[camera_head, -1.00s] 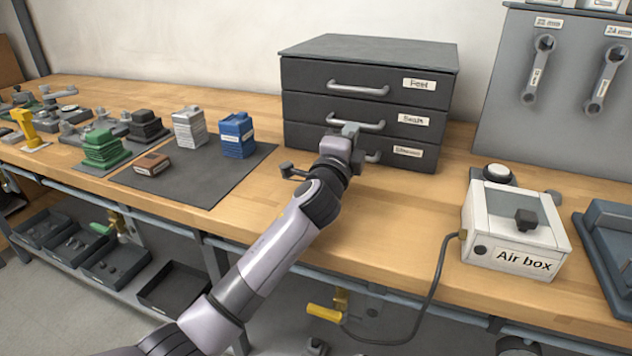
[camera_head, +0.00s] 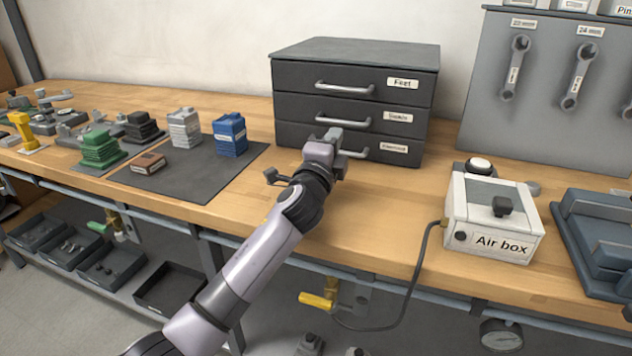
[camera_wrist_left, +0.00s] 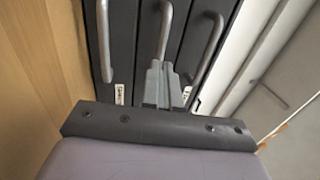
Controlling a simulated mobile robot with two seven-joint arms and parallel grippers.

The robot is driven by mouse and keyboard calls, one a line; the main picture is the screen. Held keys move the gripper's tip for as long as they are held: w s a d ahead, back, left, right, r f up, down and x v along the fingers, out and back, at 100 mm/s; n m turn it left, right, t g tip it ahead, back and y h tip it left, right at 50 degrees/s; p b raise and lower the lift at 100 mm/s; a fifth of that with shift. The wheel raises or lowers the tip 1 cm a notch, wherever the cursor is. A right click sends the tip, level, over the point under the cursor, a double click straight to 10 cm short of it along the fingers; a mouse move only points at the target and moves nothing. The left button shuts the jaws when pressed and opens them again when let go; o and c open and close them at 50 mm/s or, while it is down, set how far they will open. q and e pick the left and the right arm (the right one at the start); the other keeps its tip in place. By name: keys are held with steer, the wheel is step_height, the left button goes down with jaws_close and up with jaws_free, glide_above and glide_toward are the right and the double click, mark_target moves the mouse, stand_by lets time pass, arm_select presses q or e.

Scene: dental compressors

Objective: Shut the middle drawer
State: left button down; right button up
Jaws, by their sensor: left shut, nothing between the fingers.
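A dark grey cabinet (camera_head: 355,50) with three drawers stands on the bench. The middle drawer (camera_head: 388,120) has a curved grey bar handle (camera_head: 343,121) and a white label. Its front looks about flush with the drawers above and below. My left gripper (camera_head: 333,136) is shut and empty, just in front of the middle drawer, at the left part of its handle. In the left wrist view, the shut fingertips (camera_wrist_left: 160,68) point at the middle handle (camera_wrist_left: 165,28); whether they touch cannot be told. The arm hides part of the bottom drawer. My right gripper is not in view.
The top drawer (camera_head: 365,75) and bottom drawer (camera_head: 385,150) look closed. A white air box (camera_head: 490,220) stands right of the cabinet. Blue (camera_head: 230,135), grey and green stacks stand to the left around a dark mat (camera_head: 205,180).

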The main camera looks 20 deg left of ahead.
arm_select(q)
steer(key=shift+s+f, duration=0.1)
steer(key=shift+s, duration=0.3)
steer(key=s, duration=0.3)
steer(key=s+f, duration=0.1)
steer(key=s, duration=0.6)
steer(key=shift+a+f+p, duration=0.15)
steer(key=shift+f+p, duration=0.25)
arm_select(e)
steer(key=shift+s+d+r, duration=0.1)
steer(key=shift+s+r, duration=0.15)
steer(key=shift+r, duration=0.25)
